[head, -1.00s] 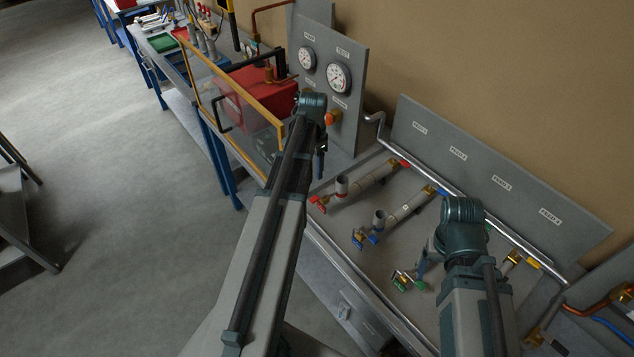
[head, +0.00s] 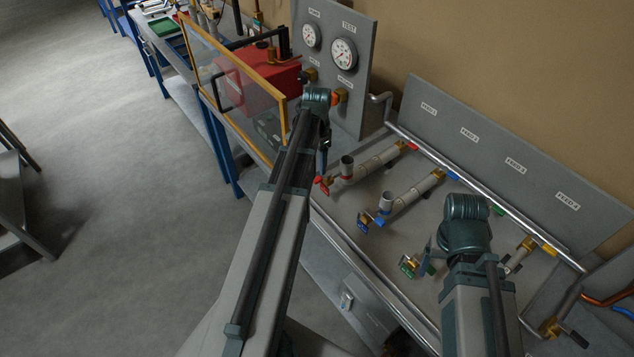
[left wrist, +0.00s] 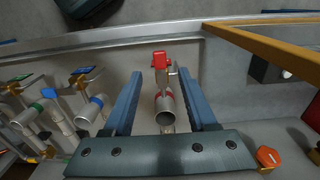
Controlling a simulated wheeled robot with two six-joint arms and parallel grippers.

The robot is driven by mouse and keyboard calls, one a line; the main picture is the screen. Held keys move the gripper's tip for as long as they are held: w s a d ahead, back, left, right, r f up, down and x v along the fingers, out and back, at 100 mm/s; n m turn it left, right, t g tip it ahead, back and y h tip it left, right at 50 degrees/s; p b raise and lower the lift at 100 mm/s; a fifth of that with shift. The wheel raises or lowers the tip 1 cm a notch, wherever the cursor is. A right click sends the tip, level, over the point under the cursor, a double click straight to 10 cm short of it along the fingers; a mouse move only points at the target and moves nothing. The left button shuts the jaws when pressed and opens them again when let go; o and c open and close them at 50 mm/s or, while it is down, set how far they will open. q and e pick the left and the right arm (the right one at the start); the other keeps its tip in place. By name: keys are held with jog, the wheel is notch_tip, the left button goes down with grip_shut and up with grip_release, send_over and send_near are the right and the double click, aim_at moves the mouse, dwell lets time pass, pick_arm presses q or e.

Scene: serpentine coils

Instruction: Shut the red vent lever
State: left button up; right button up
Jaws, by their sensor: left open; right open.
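The red vent lever (head: 322,184) is at the front end of the red-marked pipe branch on the grey bench, beside an upright open vent pipe (head: 346,166). In the left wrist view the red lever (left wrist: 161,60) stands between and just beyond my open fingers, with the red-ringed vent pipe (left wrist: 166,108) between them nearer the palm. My left gripper (left wrist: 160,76) is open and empty; in the head view (head: 323,160) it points down over the bench near the red branch, partly hidden by my arm. My right gripper (head: 428,256) is open, partly hidden by its wrist, near the green-handled valve.
A blue-handled branch (head: 378,220) and a green-handled valve (head: 409,265) stand to the right. A yellow-framed clear guard (head: 235,75) and red box (head: 262,75) are to the left. A gauge panel (head: 350,85) rises behind. An orange-red knob (left wrist: 268,157) is near my left palm.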

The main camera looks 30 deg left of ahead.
aim_at(317, 179)
pick_arm(q)
notch_tip(317, 179, down, 6)
jog(key=b, duration=0.5)
grip_shut()
